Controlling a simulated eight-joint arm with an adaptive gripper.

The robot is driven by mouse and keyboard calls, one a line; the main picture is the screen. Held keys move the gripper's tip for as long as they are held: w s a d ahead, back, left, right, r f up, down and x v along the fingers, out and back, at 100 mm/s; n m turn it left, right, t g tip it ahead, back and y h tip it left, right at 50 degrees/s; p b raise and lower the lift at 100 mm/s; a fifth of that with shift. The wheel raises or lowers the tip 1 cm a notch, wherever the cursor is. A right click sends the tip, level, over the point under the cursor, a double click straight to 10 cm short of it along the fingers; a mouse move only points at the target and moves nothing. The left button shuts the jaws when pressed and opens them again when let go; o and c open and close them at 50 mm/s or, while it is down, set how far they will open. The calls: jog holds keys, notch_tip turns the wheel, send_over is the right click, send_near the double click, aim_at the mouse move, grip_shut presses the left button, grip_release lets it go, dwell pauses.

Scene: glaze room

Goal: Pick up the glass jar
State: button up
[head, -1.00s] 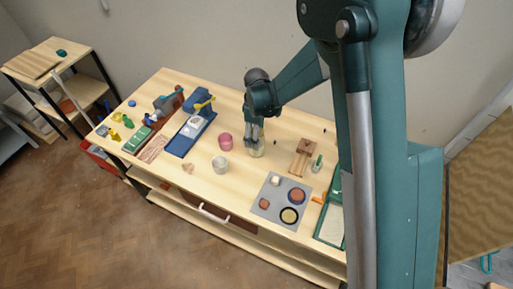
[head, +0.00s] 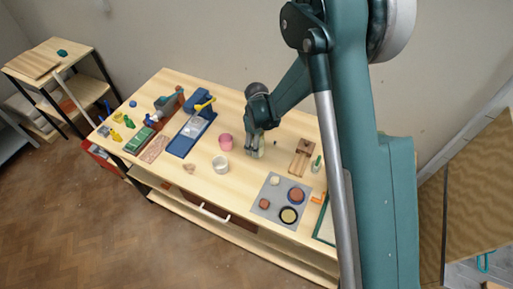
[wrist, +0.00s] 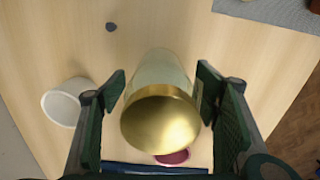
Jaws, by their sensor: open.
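The glass jar (wrist: 160,68) is pale and clear with a brass-coloured lid (wrist: 160,122). In the wrist view it stands between the two dark green fingers of my gripper (wrist: 161,82), with gaps on both sides. My gripper is open around the jar and does not visibly grip it. In the head view my gripper (head: 256,150) is low over the table, and the jar (head: 259,153) is mostly hidden behind its fingers.
A white cup (head: 221,165) and a pink pot (head: 225,141) stand close to the left of the jar. A grey mat (head: 268,189) with several small items lies in front right. A wooden block (head: 301,158) is to the right.

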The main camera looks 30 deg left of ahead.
dwell(0.5)
jog(key=c, duration=1.4)
jog(key=shift+r, duration=0.15)
jog(key=shift+r+b, duration=0.9)
jog(key=shift+r, duration=3.95)
